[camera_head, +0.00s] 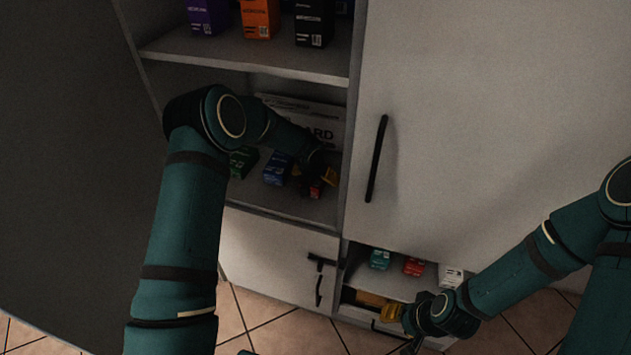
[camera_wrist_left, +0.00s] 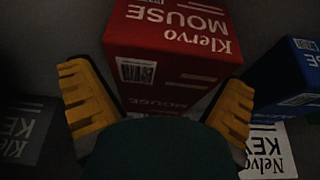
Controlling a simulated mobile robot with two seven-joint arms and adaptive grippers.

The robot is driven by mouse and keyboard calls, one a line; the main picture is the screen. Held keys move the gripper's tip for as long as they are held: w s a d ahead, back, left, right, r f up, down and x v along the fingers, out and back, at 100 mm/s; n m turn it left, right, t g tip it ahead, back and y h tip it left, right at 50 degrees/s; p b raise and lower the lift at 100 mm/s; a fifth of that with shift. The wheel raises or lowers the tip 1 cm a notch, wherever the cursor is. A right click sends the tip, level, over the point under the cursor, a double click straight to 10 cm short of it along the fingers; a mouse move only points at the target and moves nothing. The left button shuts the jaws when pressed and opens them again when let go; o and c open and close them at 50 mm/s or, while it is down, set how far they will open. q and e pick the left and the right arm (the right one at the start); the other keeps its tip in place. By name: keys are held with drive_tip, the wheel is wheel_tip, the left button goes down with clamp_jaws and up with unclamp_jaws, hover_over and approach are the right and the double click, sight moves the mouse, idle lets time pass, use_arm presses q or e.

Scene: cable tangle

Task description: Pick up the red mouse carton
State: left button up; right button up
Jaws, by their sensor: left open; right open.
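The red mouse carton (camera_wrist_left: 170,45), lettered "Klervo MOUSE", fills the upper middle of the left wrist view. In the head view only a small part of the red carton (camera_head: 315,191) shows on the middle shelf, mostly hidden by my left gripper (camera_head: 320,178). In the wrist view my left gripper (camera_wrist_left: 158,105) is open, with one yellow finger toward each side of the carton's near end. I cannot tell whether the fingers touch it. My right gripper (camera_head: 388,312) is open at the low compartment, partly hidden by its own wrist.
A blue carton (camera_head: 277,168) and a green carton (camera_head: 243,160) stand left on the same shelf. A large white keyboard box (camera_head: 310,118) leans behind. Lower compartment holds teal (camera_head: 380,259), red (camera_head: 414,266) and white (camera_head: 451,274) cartons. A closed door (camera_head: 480,120) is right.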

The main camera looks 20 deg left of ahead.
use_arm(q)
drive_tip(key=shift+w+f, duration=0.1)
drive_tip(key=shift+f, duration=0.15)
drive_tip(key=shift+f, duration=0.2)
drive_tip(key=shift+c, duration=0.3)
drive_tip(key=c, duration=1.1)
